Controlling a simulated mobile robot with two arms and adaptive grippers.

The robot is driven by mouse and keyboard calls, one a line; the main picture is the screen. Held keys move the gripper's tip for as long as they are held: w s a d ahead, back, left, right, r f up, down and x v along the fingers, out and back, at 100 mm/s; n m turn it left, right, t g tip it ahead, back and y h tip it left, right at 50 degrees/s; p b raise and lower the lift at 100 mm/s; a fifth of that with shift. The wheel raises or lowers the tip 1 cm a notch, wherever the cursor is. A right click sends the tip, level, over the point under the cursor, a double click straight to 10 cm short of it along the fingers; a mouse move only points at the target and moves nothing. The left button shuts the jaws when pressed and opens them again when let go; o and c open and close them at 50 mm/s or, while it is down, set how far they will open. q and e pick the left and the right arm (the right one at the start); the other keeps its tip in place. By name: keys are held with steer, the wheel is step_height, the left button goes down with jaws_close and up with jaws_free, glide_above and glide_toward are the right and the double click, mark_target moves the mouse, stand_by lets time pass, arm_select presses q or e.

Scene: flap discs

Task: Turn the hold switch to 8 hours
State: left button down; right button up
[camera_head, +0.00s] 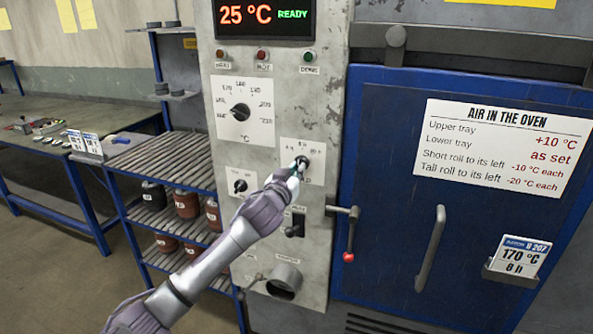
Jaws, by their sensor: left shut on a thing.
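The hold switch (303,160) is a dark knob on a white dial plate (290,149) on the grey control panel. Small hour marks stand around it, with what looks like "8 h" near the top. My left gripper (298,169) reaches up from the lower left and is shut on the knob. The fingers cover much of the knob and part of its label, so I cannot tell where its pointer stands. My right gripper is not in view.
The display (265,17) reads 25 °C READY. A temperature dial (241,111), a smaller dial (240,186) and a black switch (296,226) surround the arm. A card (519,256) reads 170 °C, 8 h.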

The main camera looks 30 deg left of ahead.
arm_select(q)
steer(key=c, duration=1.2)
jaws_free()
steer(key=v, duration=1.2)
steer(key=shift+a, duration=0.1)
steer(key=shift+f, duration=0.1)
